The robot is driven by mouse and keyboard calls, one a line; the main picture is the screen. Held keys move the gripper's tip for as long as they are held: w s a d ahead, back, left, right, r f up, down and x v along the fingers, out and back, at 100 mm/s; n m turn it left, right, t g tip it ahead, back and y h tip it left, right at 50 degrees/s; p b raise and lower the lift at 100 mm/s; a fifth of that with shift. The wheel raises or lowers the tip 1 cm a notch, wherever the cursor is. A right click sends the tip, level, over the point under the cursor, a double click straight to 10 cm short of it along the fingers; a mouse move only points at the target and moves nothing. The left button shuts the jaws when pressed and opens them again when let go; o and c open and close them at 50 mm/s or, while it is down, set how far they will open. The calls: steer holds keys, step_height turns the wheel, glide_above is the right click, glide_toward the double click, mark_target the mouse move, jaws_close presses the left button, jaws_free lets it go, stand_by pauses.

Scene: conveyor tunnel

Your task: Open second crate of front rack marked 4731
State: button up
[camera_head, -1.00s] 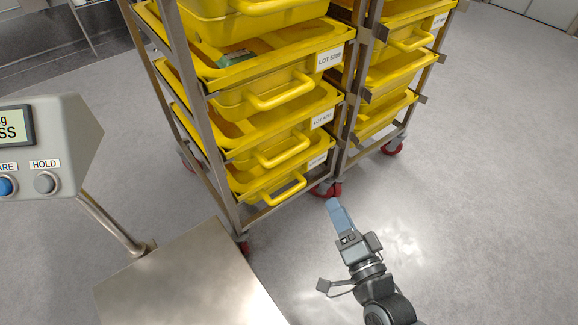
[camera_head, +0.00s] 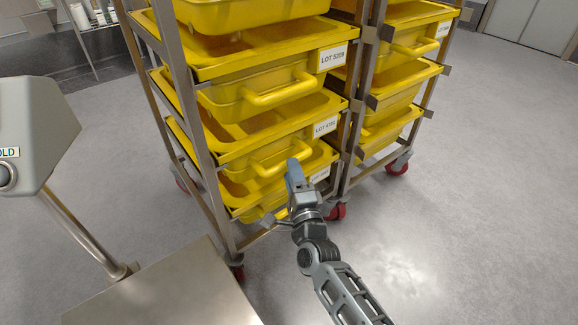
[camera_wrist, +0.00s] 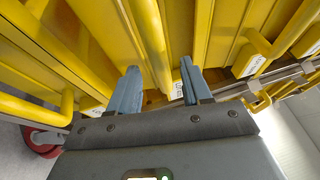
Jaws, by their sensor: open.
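The front rack (camera_head: 192,108) holds several yellow crates with bar handles, stacked one above another. The label LOT 5209 (camera_head: 333,57) is readable. The label below it (camera_head: 325,127) is too small to read surely, and a lower label (camera_head: 320,177) is partly hidden. I cannot make out 4731 on any of them. My gripper (camera_head: 293,172) is at the front of the rack, by the handle of a lower crate (camera_head: 262,163). In the wrist view my gripper (camera_wrist: 160,75) has its two blue-grey fingers apart, with a yellow bar (camera_wrist: 150,38) beyond and between them. I cannot tell whether they touch it.
A second rack with yellow crates (camera_head: 400,82) stands close on the right. A grey console (camera_head: 40,130) on a post and a metal surface (camera_head: 160,290) are at the left. Red-wheeled casters (camera_head: 336,211) stand out at floor level. Open floor (camera_head: 490,180) lies to the right.

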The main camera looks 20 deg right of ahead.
steer(key=shift+b+x, duration=0.45)
steer(key=shift+x, duration=1.5)
steer(key=shift+c, duration=0.4)
jaws_close()
